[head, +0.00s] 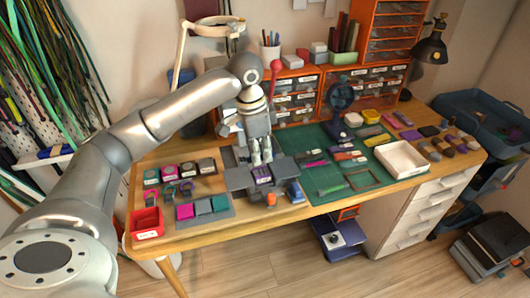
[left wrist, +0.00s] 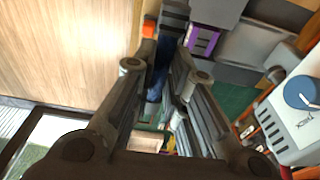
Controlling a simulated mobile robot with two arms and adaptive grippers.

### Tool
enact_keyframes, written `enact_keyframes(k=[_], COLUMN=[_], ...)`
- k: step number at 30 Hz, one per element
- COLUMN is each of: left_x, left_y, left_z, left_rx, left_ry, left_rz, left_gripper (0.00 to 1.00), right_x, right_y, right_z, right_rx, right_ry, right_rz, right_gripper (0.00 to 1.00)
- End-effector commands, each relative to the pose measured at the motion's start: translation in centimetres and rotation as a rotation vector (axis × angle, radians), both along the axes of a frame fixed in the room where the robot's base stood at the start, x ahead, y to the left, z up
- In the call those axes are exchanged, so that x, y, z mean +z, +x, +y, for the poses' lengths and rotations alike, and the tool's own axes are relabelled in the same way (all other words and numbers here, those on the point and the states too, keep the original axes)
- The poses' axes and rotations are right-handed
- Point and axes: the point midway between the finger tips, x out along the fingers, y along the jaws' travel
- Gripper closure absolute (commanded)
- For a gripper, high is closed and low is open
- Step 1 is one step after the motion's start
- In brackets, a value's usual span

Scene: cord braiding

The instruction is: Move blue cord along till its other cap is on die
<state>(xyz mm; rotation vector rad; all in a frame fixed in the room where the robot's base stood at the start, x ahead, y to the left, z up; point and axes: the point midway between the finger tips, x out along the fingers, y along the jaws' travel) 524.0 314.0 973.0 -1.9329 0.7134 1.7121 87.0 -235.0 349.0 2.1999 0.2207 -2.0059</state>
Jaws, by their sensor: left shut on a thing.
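My left gripper (head: 261,160) points down over the dark grey work station (head: 238,179) at the front middle of the bench. In the left wrist view its fingers (left wrist: 168,42) are closed on a narrow dark blue piece, which looks like the blue cord (left wrist: 156,84). The cord's far end and its caps cannot be made out. A purple labelled piece (head: 262,175) lies on the station just in front of the fingers. It also shows in the left wrist view (left wrist: 203,41), beside the fingertips. I cannot tell which part is the die. My right gripper is not in view.
A blue block (head: 294,191) and an orange piece (head: 270,199) are at the station's right front. A tray of coloured blocks (head: 224,216) and a red bin (head: 146,224) are at left. A green mat (head: 325,195), fan (head: 339,100) and white tray (head: 401,160) stand right.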

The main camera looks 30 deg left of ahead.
Motion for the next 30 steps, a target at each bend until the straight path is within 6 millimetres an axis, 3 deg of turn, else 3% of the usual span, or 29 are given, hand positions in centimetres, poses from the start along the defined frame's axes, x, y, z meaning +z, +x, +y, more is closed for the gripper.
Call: enact_keyframes(k=[30], left_x=[0.1], left_y=[2.3], left_z=[6.7], left_rx=[0.001], left_ry=[0.0], left_rz=[0.0], left_gripper=[1.0], right_x=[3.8], right_y=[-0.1], right_z=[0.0], right_rx=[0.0], right_ry=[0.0], right_rz=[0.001], right_gripper=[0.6])
